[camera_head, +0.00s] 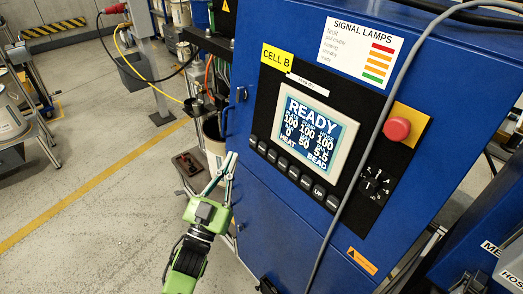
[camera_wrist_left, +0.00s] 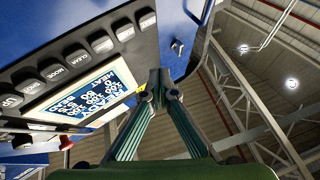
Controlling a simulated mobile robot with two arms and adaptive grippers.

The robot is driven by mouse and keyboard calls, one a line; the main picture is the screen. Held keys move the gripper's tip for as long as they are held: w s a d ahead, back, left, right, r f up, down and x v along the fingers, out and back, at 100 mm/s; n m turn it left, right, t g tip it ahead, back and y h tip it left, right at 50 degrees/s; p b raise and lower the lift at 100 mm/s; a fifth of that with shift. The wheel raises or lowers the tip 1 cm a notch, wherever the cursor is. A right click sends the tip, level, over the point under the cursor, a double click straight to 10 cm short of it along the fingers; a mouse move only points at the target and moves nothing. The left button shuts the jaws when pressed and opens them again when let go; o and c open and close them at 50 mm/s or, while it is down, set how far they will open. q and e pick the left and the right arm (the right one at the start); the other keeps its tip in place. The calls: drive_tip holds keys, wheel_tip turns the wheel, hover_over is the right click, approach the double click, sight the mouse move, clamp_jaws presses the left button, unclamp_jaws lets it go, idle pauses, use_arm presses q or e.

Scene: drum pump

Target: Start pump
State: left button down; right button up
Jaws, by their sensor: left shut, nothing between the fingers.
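The blue pump cabinet (camera_head: 390,110) carries a black control panel with a lit screen (camera_head: 318,133) that reads READY, with HEAT and BEAD below. A slanted row of dark buttons (camera_head: 292,172) runs under the screen; one is marked UP. The screen (camera_wrist_left: 85,92) and buttons (camera_wrist_left: 78,57) also show in the left wrist view, marked CLEAR and MODE among others. My left gripper (camera_head: 231,156) is green, shut and empty, with its tips left of the button row, near the cabinet's left edge. In the left wrist view its fingertips (camera_wrist_left: 163,82) meet. My right gripper is not in view.
A red stop button (camera_head: 397,129) on a yellow plate and a rotary knob (camera_head: 371,184) sit right of the screen. A grey cable (camera_head: 385,110) hangs across the cabinet front.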

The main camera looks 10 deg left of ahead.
sight(260, 143)
use_arm(q)
drive_tip(key=w+d+f+b, duration=0.1)
drive_tip(key=w+d+b, duration=0.1)
drive_tip(key=w+d, duration=0.2)
drive_tip(key=shift+w, duration=0.5)
drive_tip(key=shift+f, duration=0.1)
drive_tip(key=shift+w+b, duration=0.1)
drive_tip(key=shift+b, duration=0.2)
idle(0.8)
drive_tip(key=shift+w+d, duration=0.25)
drive_tip(key=shift+w+d+f+b, duration=0.15)
drive_tip(key=shift+w+d+b, duration=0.1)
drive_tip(key=shift+w+b, duration=0.1)
idle(0.8)
drive_tip(key=shift+s, duration=0.1)
drive_tip(key=shift+s+a+p, duration=0.5)
drive_tip(key=shift+s, duration=0.1)
